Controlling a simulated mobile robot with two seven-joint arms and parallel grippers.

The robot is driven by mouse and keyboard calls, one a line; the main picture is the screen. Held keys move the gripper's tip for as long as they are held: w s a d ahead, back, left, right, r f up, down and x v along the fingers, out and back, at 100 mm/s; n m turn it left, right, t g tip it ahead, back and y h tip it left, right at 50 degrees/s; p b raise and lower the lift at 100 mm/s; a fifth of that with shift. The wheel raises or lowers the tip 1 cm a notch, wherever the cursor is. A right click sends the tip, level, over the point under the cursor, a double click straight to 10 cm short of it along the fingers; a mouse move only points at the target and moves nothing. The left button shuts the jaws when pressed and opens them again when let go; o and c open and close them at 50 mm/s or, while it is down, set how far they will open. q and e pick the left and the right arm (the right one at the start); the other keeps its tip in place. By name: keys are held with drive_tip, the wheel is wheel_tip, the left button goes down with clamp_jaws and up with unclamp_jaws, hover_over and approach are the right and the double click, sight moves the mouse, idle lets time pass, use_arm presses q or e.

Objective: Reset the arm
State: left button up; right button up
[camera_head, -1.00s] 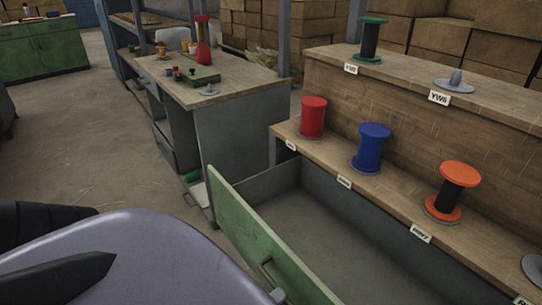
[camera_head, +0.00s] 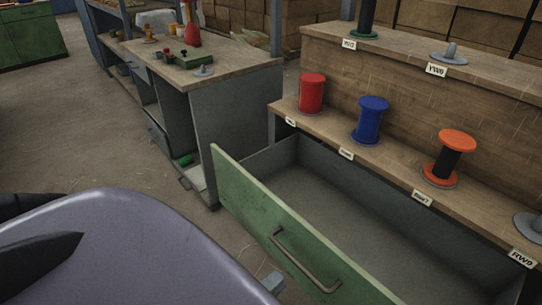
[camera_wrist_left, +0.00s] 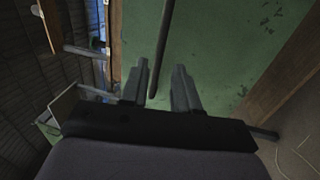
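My left gripper (camera_wrist_left: 161,75) is open in the left wrist view, with two grey fingers apart and nothing held. In the head view only a small grey tip of it (camera_head: 272,282) shows, low beside the drawer handle. The pulled-out drawer has a green front (camera_head: 250,210) with a metal handle (camera_head: 305,263). In the wrist view the handle (camera_wrist_left: 163,50) appears as a dark bar running in line with the gap between the fingers; I cannot tell the distance. My purple arm covers the lower left. My right gripper is not in view.
A wooden shelf above the drawer carries a red spool (camera_head: 312,94), a blue spool (camera_head: 370,121) and an orange-and-black spool (camera_head: 450,158). A workbench (camera_head: 225,75) with a red bottle stands behind left. The drawer's visible interior is empty. Open floor (camera_head: 80,130) lies left.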

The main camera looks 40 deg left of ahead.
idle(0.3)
use_arm(q)
drive_tip(key=d+r+m+g+p, duration=0.1)
drive_tip(key=m+g+p, duration=0.2)
drive_tip(key=m, duration=0.3)
drive_tip(key=d+m+g+p, duration=0.1)
drive_tip(key=m+g+p, duration=0.2)
drive_tip(key=m, duration=0.4)
drive_tip(key=d+r+m+g+p, duration=0.1)
drive_tip(key=m+g+p, duration=0.2)
drive_tip(key=m, duration=0.3)
drive_tip(key=shift+s+d+r+g+p, duration=0.2)
drive_tip(key=shift+d+r+g+p, duration=0.2)
drive_tip(key=shift+p, duration=0.25)
